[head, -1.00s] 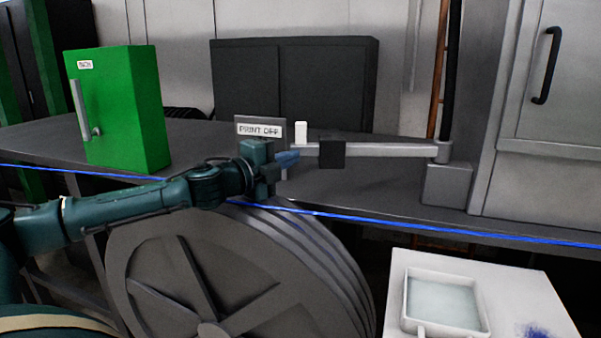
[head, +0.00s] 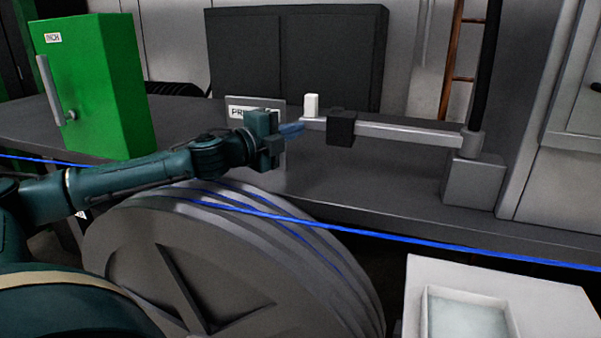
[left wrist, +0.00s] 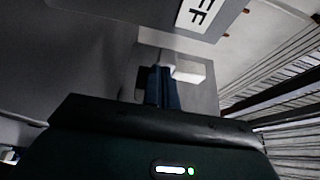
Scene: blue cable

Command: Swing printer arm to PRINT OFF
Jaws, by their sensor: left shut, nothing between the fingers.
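The printer arm (head: 405,133) is a light grey bar running left from a post on a grey block (head: 473,180). It carries a dark block (head: 340,127) and a white upright piece (head: 311,105) near its free left end. The PRINT OFF sign (head: 240,111) stands behind my left gripper, which hides part of its lettering. My left gripper (head: 293,129) is shut and empty, its blue fingertips close to the bar's free end; I cannot tell whether they touch. The left wrist view shows the shut fingers (left wrist: 162,88) beside the white piece (left wrist: 190,72) and the sign's letters (left wrist: 194,14). My right gripper is not in view.
A blue cable (head: 400,238) crosses in front of the bench (head: 400,205) above a large grey reel (head: 200,270). A green box (head: 95,85) stands at left and a dark cabinet (head: 295,55) behind. A white stand with a tray (head: 470,310) is at lower right.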

